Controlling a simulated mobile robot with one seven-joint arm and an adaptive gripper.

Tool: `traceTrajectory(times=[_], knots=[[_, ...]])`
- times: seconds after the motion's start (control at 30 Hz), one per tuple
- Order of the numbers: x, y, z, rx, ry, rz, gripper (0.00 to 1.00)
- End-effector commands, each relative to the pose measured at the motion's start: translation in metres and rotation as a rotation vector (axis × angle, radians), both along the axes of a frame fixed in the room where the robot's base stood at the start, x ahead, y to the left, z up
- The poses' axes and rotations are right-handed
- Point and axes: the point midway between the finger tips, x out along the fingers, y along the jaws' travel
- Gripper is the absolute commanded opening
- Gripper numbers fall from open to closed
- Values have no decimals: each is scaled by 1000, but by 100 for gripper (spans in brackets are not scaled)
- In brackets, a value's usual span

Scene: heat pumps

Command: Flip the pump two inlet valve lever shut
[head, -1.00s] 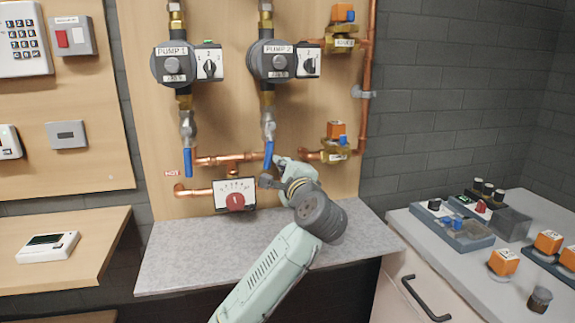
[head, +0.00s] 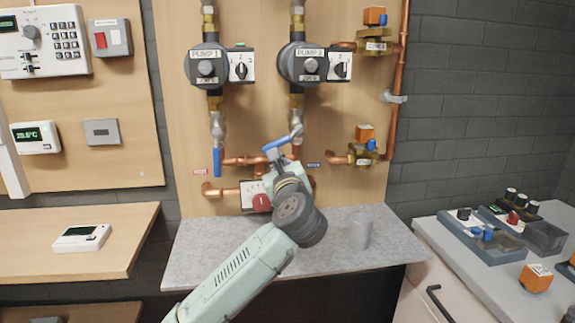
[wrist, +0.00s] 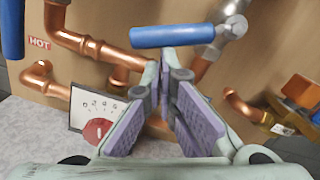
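The pump two inlet valve lever (head: 278,144) is blue and sits under the PUMP 2 unit (head: 303,65). It points left from its grey valve body (head: 297,128), nearly horizontal with its free end slightly lower. In the wrist view the lever (wrist: 172,36) lies across the top, just beyond my fingertips. My gripper (head: 275,160) is just below the lever, by its free end. In the wrist view the fingers (wrist: 168,78) meet or nearly meet at the tips, with nothing between them. I cannot tell whether they touch the lever.
The pump one lever (head: 217,163) hangs straight down to the left. Copper pipes (head: 240,160) and a gauge with a red knob (wrist: 98,130) are close to my gripper. A grey cylinder (head: 360,230) stands on the shelf (head: 200,255). A side counter with parts is at right.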

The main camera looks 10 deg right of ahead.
Motion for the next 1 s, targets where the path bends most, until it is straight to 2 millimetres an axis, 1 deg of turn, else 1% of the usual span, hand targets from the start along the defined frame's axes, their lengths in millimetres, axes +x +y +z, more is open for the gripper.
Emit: traceTrajectory(times=[0.03, 0.2, 0.37, 0.7, 1.0], knots=[[0, 7, 8, 44, -6, 8, 0], [-1, 14, 17, 183, -1, 7, 0], [-1, 17, 24, 285, 2, 5, 0], [-1, 21, 32, 284, 3, 2, 0], [-1, 22, 33, 282, 2, 2, 0]])
